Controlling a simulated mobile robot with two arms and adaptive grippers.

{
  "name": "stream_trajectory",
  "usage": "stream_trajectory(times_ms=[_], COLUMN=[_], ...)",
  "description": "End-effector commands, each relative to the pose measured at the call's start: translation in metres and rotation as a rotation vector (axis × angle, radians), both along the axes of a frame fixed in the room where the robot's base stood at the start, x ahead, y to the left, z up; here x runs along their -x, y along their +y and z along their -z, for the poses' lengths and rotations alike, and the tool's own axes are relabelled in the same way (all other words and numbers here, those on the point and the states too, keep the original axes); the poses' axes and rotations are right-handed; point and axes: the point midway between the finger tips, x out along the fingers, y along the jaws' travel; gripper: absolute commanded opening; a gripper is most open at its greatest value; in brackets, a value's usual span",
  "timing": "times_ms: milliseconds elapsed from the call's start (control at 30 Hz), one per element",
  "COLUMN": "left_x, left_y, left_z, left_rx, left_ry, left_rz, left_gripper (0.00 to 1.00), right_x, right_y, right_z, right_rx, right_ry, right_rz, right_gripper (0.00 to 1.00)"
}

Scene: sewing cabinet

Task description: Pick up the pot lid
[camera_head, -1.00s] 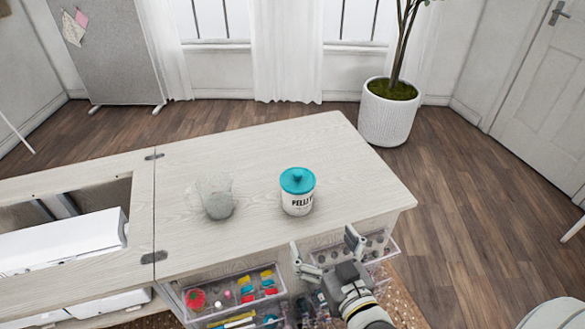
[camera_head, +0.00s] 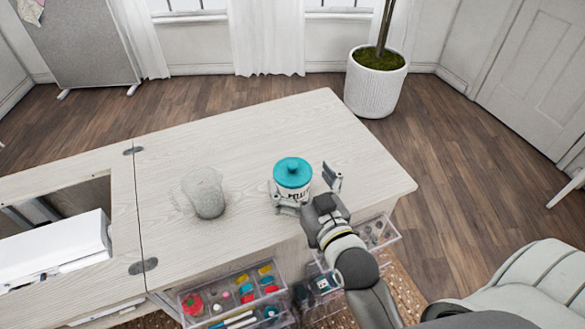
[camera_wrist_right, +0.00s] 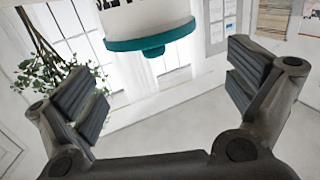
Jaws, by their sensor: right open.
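The pot lid (camera_head: 292,174) is teal with a small round knob and sits on a white lettered pot (camera_head: 297,196) on the cabinet top. My right gripper (camera_head: 308,190) is open at the near right side of the pot, with one finger in front of it and the other to its right. In the right wrist view the lid (camera_wrist_right: 150,38) appears upside down, beyond and above the open fingers (camera_wrist_right: 165,88), with nothing between them. I cannot tell whether a finger touches the pot. My left gripper is not in view.
A clear glass jug (camera_head: 206,194) stands left of the pot on the cabinet top (camera_head: 250,135). Open clear drawers (camera_head: 235,293) with sewing items stick out below the front edge. A white machine (camera_head: 55,248) lies in the opening at left. The cabinet top behind the pot is free.

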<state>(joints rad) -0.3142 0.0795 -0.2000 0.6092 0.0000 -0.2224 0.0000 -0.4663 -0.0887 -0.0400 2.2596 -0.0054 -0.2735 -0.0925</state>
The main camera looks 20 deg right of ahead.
Motion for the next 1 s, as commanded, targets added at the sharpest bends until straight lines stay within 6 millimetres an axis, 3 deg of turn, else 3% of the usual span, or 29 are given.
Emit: stream_trajectory(times_ms=[267,467,733,1000], left_x=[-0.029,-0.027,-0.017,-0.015], left_y=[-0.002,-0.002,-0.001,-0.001], left_z=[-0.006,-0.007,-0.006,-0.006], left_rx=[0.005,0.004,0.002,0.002], left_ry=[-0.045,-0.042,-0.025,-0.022], left_rz=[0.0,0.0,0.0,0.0], left_gripper=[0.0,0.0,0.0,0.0], right_x=[-0.031,-0.049,-0.051,-0.051], right_y=[-0.005,-0.005,-0.005,-0.005], right_z=[0.004,0.006,0.007,0.007], right_rx=[0.0,-0.001,-0.001,-0.001], right_ry=[-0.001,0.0,0.001,0.001], right_rz=[-0.001,0.0,0.0,0.0], right_gripper=[1.0,1.0,1.0,0.75])
